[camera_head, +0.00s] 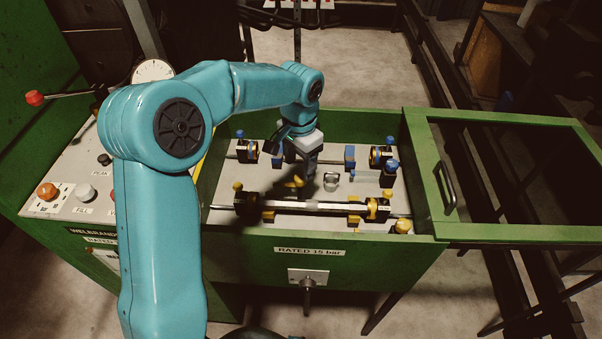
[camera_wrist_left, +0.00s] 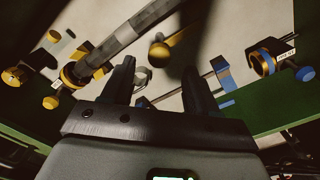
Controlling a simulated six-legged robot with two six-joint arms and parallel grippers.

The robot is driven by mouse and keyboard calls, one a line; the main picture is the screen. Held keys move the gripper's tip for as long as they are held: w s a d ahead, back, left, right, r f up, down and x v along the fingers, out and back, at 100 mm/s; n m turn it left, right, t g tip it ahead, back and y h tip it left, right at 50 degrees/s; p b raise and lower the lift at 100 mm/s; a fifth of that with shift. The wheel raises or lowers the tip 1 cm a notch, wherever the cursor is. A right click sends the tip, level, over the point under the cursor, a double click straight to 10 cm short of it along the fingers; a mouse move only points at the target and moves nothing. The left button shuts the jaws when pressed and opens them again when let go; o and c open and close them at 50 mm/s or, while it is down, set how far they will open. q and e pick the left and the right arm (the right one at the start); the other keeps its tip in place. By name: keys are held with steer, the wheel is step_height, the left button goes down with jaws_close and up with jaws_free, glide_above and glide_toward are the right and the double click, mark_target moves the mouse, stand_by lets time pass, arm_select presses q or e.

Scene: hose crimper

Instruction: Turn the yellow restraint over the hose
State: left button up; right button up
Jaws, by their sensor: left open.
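The hose (camera_head: 318,206) lies across the front of the green box, between yellow-marked end fittings. It crosses the upper left of the left wrist view (camera_wrist_left: 130,33). A yellow knob-like piece (camera_head: 298,182), apparently the handle of the yellow restraint, stands just behind the hose. In the left wrist view it is a yellow rounded end (camera_wrist_left: 158,53) just beyond my fingers. My left gripper (camera_head: 307,172) points down behind the hose, near this piece. Its two dark fingers (camera_wrist_left: 160,88) are apart with nothing between them. The restraint's lower part is unclear. My right gripper is not in view.
A back row with blue-marked fittings (camera_head: 382,157) runs behind my gripper. A small metal loop (camera_head: 331,180) stands on the pale floor of the box. The green framed lid (camera_head: 433,190) lies open at the right. A control panel (camera_head: 75,190) stands at the left.

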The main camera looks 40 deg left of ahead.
mark_target(300, 177)
arm_select(q)
steer(key=shift+f, duration=2.25)
jaws_close()
